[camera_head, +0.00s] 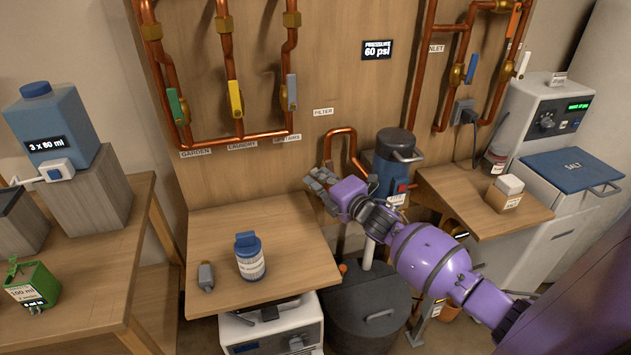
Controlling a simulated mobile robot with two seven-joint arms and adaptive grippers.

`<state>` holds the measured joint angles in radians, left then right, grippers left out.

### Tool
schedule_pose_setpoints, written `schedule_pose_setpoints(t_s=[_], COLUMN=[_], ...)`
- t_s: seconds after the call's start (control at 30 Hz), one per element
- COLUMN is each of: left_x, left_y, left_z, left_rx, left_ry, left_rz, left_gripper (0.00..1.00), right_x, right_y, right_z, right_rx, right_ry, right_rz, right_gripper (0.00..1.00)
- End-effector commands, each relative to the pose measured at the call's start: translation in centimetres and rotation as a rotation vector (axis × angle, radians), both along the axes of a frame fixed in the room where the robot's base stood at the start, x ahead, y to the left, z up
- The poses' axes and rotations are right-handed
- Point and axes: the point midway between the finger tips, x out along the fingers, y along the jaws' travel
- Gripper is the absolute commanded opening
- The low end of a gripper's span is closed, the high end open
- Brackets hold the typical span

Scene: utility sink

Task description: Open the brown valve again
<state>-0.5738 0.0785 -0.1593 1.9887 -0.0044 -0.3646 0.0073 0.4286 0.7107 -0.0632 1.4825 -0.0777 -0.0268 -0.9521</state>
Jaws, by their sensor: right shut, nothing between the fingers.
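The handle that looks most like a brown valve is an orange-brown lever (513,21) at the top right of the board. It lies roughly along its copper pipe, and the top of the picture cuts close to it. My right gripper (314,184) is shut and empty. It is in front of the board, left of the blue filter housing (385,165), far below and to the left of that lever. My left gripper is not in view.
Green (175,106), yellow (235,99) and grey (291,92) levers sit on the left pipes. Blue (472,68) and white (523,65) levers are at right. A blue-lidded bottle (249,257) stands on the low wooden table (215,225). A pressure display (377,50) reads 60 psi.

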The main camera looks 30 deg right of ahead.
Motion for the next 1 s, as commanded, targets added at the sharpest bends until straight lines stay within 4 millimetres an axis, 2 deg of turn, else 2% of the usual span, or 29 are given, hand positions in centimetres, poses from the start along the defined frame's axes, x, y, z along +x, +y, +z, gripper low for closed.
schedule_pose_setpoints(t_s=[0.4,1.0], left_x=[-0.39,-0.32], left_y=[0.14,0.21], left_z=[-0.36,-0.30], left_rx=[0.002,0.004], left_ry=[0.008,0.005], left_rz=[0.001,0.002], left_gripper=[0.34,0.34], right_x=[-0.25,-0.27], right_y=[-1.00,-1.13], right_z=[0.84,0.99], right_rx=[0.185,0.210], right_ry=[-0.044,-0.050], right_rz=[-0.001,0.000], right_gripper=[0.00,0.00])
